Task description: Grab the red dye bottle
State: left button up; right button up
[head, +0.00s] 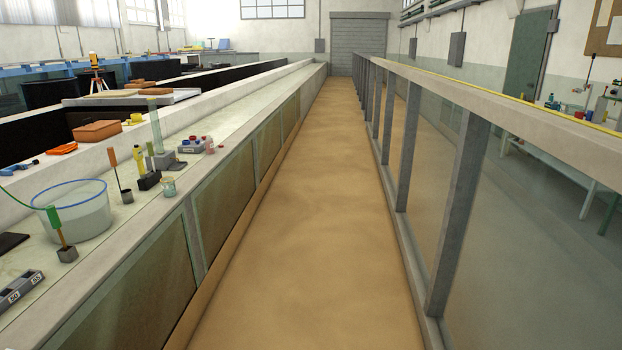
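A small grey holder (190,149) stands on the ledge of the left wall. It carries small bottles with red and blue tops, including a red-topped one (193,138). A small red and white item (209,146) stands just to the right of the holder, near the ledge's inner edge. These are too small for me to tell for sure which is the red dye bottle. Neither of my grippers is in view.
Beside the holder stand a clear cylinder (155,126), a yellow tool in a black block (148,180) and a small glass jar (168,187). A clear tub (80,212) is nearer. The sandy floor (300,200) between the glass walls is clear.

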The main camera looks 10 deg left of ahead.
aim_at(209, 144)
jog(key=i+u, duration=0.1)
jog(key=i, duration=0.5)
jog(key=i+u, duration=0.15)
jog(key=i, duration=0.4)
jog(key=i+l+u, duration=0.1)
jog(key=i, duration=0.5)
jog(key=i+l+u, duration=0.15)
jog(key=i, duration=0.4)
